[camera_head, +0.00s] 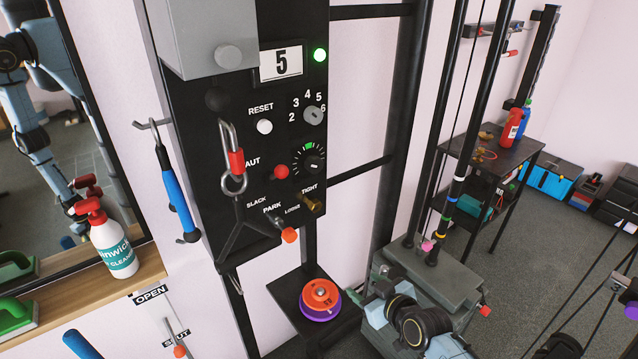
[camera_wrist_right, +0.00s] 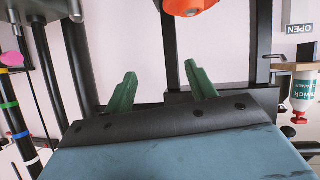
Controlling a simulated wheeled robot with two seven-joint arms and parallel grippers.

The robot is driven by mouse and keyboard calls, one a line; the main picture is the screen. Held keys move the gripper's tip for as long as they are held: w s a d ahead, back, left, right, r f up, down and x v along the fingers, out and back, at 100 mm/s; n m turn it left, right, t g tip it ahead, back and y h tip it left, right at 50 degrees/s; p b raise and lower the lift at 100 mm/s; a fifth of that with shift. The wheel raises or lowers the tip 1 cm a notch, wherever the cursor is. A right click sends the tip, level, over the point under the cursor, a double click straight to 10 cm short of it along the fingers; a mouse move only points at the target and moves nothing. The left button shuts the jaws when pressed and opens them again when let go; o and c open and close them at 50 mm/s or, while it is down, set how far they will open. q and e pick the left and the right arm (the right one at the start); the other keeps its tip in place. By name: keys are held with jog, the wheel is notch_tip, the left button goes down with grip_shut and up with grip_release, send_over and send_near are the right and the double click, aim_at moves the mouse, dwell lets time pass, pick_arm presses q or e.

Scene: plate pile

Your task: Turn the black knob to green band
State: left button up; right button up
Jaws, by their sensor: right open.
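The black knob (camera_head: 306,162) sits on the front of the tall black panel (camera_head: 218,130). White marks ring it, and a small green band (camera_head: 309,146) shows at the top of its dial. I cannot make out clearly where its pointer stands. My right gripper (camera_head: 366,284) is below and to the right of the knob, apart from it. In the right wrist view, its two green fingers (camera_wrist_right: 163,86) are spread with nothing between them. The knob is not clear in that view. My left gripper is not in view.
Near the knob are a red button (camera_head: 281,172), a white reset button (camera_head: 264,127), a grey selector (camera_head: 313,116), a brass knob (camera_head: 312,205) and an orange-tipped lever (camera_head: 289,235). Orange and purple discs (camera_head: 320,298) lie on a stand below. Black posts (camera_head: 400,130) rise right of the panel.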

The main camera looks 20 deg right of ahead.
jog(key=w+a+r+n+t+y, duration=0.1)
jog(key=w+r+n+t+y, duration=0.15)
jog(key=r, duration=1.25)
jog(key=t+y, duration=0.1)
jog(key=t, duration=0.1)
send_near(317, 166)
jog(key=shift+n, duration=0.45)
jog(key=p+x, duration=0.1)
jog(key=x, duration=0.8)
jog(key=shift+c, duration=0.5)
jog(key=c, duration=0.9)
